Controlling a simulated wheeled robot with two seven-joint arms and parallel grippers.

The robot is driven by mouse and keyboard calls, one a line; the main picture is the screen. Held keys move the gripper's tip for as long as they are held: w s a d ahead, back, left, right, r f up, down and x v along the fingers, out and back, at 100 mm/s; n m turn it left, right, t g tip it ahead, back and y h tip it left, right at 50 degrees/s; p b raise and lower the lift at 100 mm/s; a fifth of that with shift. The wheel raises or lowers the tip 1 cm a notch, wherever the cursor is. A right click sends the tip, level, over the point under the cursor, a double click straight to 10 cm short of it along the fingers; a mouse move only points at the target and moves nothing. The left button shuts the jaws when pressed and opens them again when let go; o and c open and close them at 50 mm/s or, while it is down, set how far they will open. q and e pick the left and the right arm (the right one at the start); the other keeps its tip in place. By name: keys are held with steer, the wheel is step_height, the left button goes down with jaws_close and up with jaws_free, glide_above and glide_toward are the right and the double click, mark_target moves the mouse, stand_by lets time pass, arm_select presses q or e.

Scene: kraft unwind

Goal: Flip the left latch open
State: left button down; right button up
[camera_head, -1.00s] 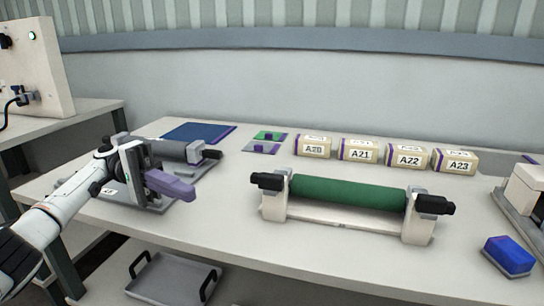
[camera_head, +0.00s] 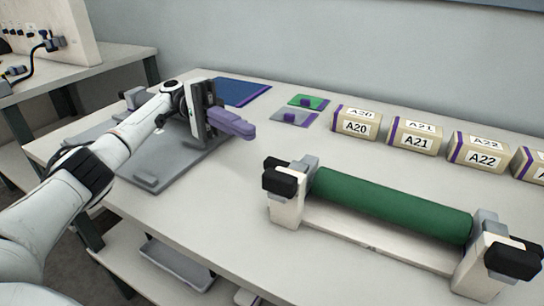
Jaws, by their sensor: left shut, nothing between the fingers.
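A dark green roller (camera_head: 390,204) lies across a pale stand at the front right of the table. A grey latch piece (camera_head: 308,166) sits at the top of the stand's left post (camera_head: 287,211), next to a black end knob (camera_head: 281,180). Whether this latch is open or closed I cannot tell. My left gripper (camera_head: 247,130) has purple fingers shut together, empty. It is above the right edge of the grey base plate (camera_head: 150,178), behind and left of the left post, clear of it. My right gripper is not in view.
Labelled boxes A20 (camera_head: 356,123), A21 (camera_head: 414,137) and A22 (camera_head: 478,154) stand behind the roller. A green card (camera_head: 309,102), a grey card (camera_head: 291,118) and a blue mat (camera_head: 243,91) lie at the back. Bare tabletop separates my gripper from the post.

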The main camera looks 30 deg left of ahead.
arm_select(q)
steer(key=d+p, duration=0.1)
steer(key=d, duration=0.2)
steer(key=s+d+p, duration=0.1)
steer(key=d, duration=0.2)
steer(key=d+p, duration=0.1)
steer(key=d, duration=0.2)
steer(key=shift+s+d, duration=0.3)
steer(key=shift+d, duration=0.1)
steer(key=shift+s+d, duration=0.2)
steer(key=shift+s, duration=1.75)
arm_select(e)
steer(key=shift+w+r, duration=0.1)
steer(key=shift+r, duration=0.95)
